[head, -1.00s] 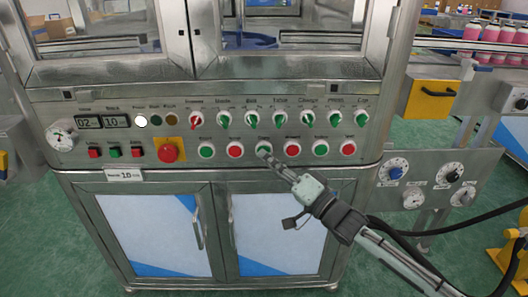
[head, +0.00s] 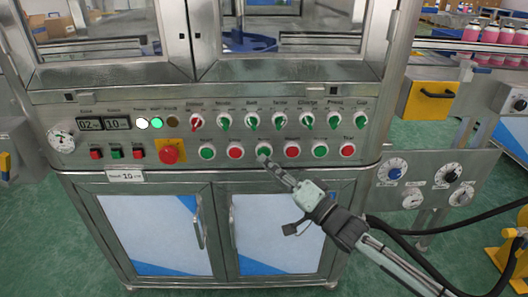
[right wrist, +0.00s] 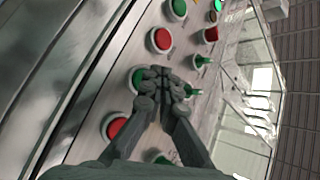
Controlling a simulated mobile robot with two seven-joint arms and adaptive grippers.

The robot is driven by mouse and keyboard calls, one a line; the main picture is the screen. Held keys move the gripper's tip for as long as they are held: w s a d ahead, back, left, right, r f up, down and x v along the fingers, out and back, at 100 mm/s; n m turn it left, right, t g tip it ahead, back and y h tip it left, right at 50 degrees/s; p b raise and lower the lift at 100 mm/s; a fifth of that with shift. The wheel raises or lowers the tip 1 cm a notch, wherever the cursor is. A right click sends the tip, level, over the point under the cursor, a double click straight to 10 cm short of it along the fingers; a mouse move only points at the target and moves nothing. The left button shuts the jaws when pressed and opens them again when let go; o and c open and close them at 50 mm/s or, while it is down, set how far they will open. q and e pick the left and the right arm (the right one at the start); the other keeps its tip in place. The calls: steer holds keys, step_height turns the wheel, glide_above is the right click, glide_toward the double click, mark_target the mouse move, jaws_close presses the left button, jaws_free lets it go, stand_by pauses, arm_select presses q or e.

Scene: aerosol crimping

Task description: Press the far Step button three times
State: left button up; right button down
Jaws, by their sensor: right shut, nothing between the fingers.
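A steel control panel (head: 90,176) carries a lower row of round green and red buttons; their small labels are too blurred to read, so I cannot tell which says Step. My right gripper (head: 263,158) comes in from the lower right, shut and empty, with its fingertips at the lower edge of the third button from the left, a green one (head: 264,147). In the right wrist view the closed fingers (right wrist: 165,76) partly cover a green button (right wrist: 137,78); I cannot tell whether they touch it. My left gripper is not in view.
A row of knobs (head: 251,122) sits just above the buttons. A red emergency stop (head: 168,152) on a yellow plate is to the left, beside several small buttons (head: 116,153). A green lamp (head: 156,123) is lit near two displays (head: 116,123). Cabinet doors (head: 275,235) are below.

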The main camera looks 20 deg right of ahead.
arm_select(q)
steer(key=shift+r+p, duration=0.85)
steer(key=shift+p, duration=0.05)
arm_select(e)
steer(key=s, duration=0.2)
steer(key=s+a, duration=0.1)
steer(key=s, duration=0.2)
steer(key=shift+a, duration=0.2)
steer(key=shift+w, duration=0.1)
